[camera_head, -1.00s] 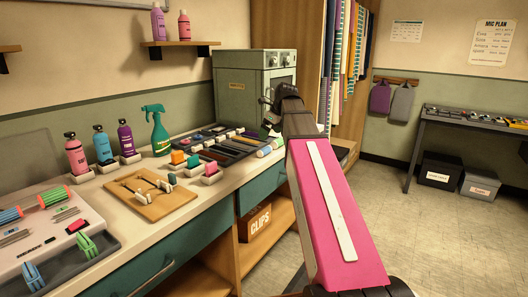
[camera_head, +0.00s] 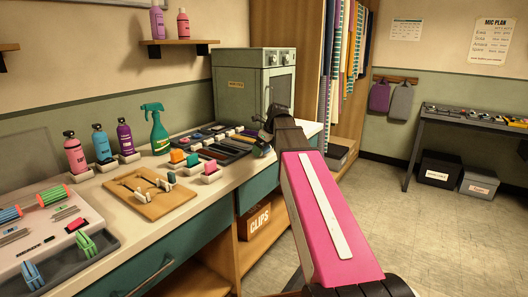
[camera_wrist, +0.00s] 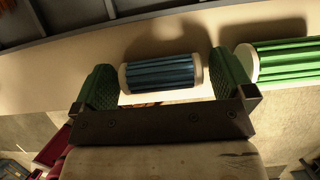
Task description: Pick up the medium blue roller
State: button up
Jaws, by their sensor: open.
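A blue roller (camera_wrist: 160,73) with ribbed sides and pale end rims lies on the pale counter (camera_wrist: 70,82) in the wrist view. My gripper (camera_wrist: 163,68) is open, its two green ribbed pads one at each end of the roller. There is a slim gap at the left end and a little more at the right; I cannot tell how deep the pads reach. In the head view my gripper (camera_head: 264,143) is over the counter's front edge, by the dark tray, and the arm hides the roller there.
A thicker green roller (camera_wrist: 285,62) lies close beside my right pad in the wrist view. A dark tray (camera_head: 222,153) of tools lies left of my gripper. A grey-green cabinet (camera_head: 245,85) stands behind it. A wooden board (camera_head: 150,207) with clips lies nearer.

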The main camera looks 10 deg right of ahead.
jog(key=c, duration=0.8)
jog(key=shift+r, duration=0.2)
jog(key=shift+r, duration=0.6)
notch_tip(320, 180, up, 2)
jog(key=shift+r, duration=0.2)
jog(key=s+a+r, duration=0.5)
jog(key=a+r, duration=0.2)
jog(key=a, duration=0.3)
jog(key=shift+s, duration=0.4)
jog(key=shift+s+a, duration=0.1)
